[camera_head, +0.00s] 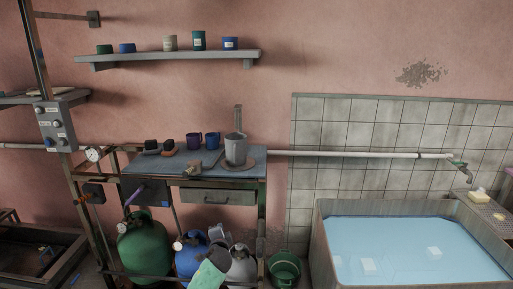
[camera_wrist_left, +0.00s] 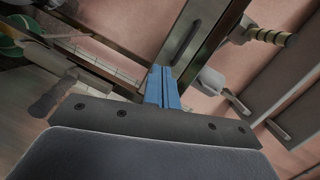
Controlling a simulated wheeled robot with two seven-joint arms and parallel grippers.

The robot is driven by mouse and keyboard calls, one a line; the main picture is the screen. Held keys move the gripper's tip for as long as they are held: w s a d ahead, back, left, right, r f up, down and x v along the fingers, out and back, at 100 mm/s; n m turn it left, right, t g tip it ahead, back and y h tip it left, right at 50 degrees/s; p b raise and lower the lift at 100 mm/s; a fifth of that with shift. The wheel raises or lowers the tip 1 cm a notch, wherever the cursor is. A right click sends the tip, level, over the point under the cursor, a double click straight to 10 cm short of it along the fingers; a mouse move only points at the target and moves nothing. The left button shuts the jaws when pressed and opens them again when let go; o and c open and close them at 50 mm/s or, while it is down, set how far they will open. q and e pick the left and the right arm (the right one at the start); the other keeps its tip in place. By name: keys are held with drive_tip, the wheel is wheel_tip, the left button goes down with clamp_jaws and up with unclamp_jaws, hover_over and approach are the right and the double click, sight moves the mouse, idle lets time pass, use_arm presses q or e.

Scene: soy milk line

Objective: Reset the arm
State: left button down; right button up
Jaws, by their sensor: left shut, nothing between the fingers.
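My left gripper (camera_wrist_left: 163,88) shows in the left wrist view as two blue fingers pressed together, with nothing between them. Its dark mounting plate lies across the lower part of that view. I cannot make out the left gripper clearly in the head view. My right gripper is in neither view.
A workbench (camera_head: 225,192) holds a grey grinder (camera_head: 236,150) and cups. Below stand a green tank (camera_head: 143,245) and a blue tank (camera_head: 190,258). A green bucket (camera_head: 284,268) stands beside a water-filled basin (camera_head: 320,240). A shelf (camera_head: 170,58) hangs above.

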use_arm(q)
drive_tip(key=s+r+n+g, duration=0.25)
drive_tip(key=s+n, duration=0.25)
drive_tip(key=s, duration=0.3)
drive_tip(key=s+r+n+g, duration=0.2)
drive_tip(key=s+n+g, duration=0.2)
drive_tip(key=s, duration=0.5)
drive_tip(key=s+f+g+h, duration=0.1)
drive_tip(key=s+f, duration=0.4)
drive_tip(key=s, duration=0.9)
drive_tip(key=s+f+n+g+h, duration=0.1)
drive_tip(key=s+f+g, duration=0.3)
drive_tip(key=s, duration=1.1)
drive_tip(key=s+f+n+g+h, duration=0.1)
drive_tip(key=s+f, duration=0.6)
drive_tip(key=s, duration=0.7)
drive_tip(key=shift+s+d+f+g, duration=0.25)
drive_tip(key=shift+s+g, duration=0.05)
drive_tip(key=shift+g, duration=0.45)
